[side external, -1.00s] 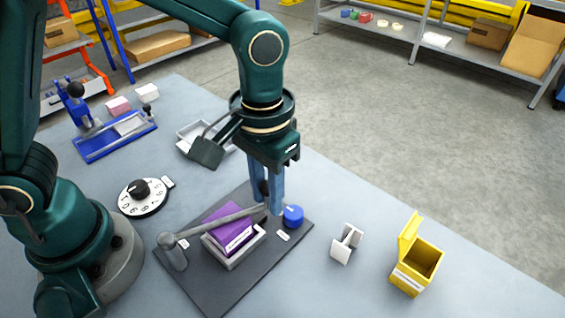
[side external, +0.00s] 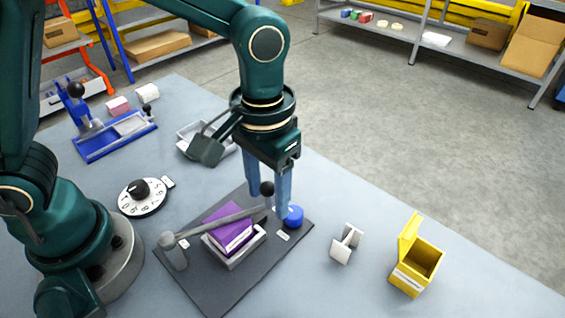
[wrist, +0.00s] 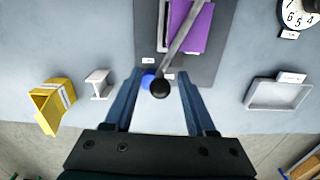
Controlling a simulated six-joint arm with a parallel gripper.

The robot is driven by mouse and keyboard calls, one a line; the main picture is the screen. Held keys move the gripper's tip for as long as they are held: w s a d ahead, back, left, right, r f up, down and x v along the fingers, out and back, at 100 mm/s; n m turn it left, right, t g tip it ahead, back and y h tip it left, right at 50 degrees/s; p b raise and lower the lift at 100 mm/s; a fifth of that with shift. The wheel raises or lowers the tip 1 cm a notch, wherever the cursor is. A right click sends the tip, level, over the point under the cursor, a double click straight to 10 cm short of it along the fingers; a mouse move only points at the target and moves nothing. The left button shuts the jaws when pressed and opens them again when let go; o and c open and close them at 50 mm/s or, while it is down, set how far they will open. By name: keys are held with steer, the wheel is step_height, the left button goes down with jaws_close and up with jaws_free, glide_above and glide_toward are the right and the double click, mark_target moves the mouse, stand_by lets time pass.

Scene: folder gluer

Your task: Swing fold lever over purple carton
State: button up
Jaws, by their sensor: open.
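The fold lever (side external: 220,222) is a grey bar running from a post (side external: 173,252) on a dark base plate. It lies across above the purple carton (side external: 228,238), and in the wrist view the bar (wrist: 187,40) crosses over the carton (wrist: 190,25). The carton sits tilted in a grey tray (side external: 250,246). The lever ends in a black ball knob (side external: 267,188). My gripper (side external: 268,204) is open, with its blue fingers on either side of the knob. In the wrist view the knob (wrist: 160,88) is between the fingers with gaps on both sides.
A blue round knob (side external: 293,216) stands on the dark base plate (side external: 215,290) close to a fingertip. A white bracket (side external: 346,244) and an open yellow box (side external: 415,268) stand to the right. A numbered dial (side external: 143,198) and a blue press fixture (side external: 115,138) are left.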

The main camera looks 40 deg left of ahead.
steer(key=shift+r, duration=2.4)
steer(key=s+a+r+t, duration=0.3)
steer(key=s+a+t, duration=0.2)
steer(key=a, duration=0.7)
steer(key=shift+s+t, duration=0.3)
steer(key=shift+s, duration=0.95)
